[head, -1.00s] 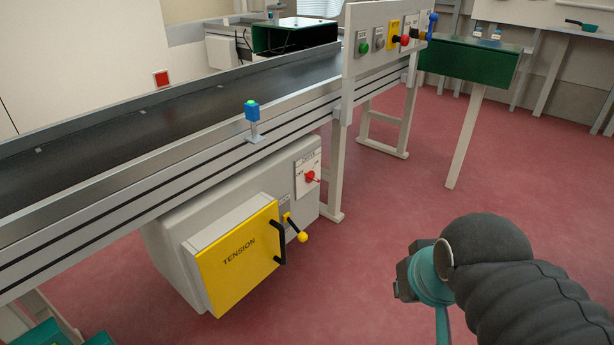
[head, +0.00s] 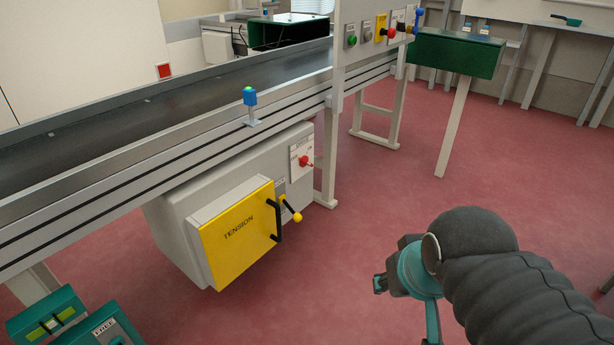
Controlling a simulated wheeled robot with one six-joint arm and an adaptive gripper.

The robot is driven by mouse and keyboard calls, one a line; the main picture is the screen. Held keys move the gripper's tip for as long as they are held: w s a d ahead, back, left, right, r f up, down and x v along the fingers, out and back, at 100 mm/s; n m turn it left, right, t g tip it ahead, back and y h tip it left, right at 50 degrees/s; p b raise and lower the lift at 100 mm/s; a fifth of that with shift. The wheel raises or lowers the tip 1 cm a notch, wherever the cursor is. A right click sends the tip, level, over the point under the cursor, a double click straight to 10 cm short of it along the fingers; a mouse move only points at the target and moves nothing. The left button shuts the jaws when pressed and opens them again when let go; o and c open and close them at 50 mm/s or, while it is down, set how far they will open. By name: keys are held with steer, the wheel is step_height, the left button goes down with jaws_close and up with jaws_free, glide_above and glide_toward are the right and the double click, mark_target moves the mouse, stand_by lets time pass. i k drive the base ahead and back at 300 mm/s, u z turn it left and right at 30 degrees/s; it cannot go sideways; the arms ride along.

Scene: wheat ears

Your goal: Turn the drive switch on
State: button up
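The drive switch (head: 304,161) is a red rotary knob on a small white plate, on the right part of the grey box under the conveyor. The lettering on the plate is too small to read surely, and the knob's exact setting is hard to tell. My gripper (head: 380,284) is at the lower right, in front of the machine and well apart from the switch.
A conveyor leg (head: 327,160) stands just right. Teal boxes (head: 85,325) are at the lower left. Red floor is clear between arm and machine.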

mark_target(304, 161)
steer(key=u, duration=1.1)
steer(key=k, duration=0.1)
steer(key=z, duration=1.75)
steer(key=i, duration=0.7)
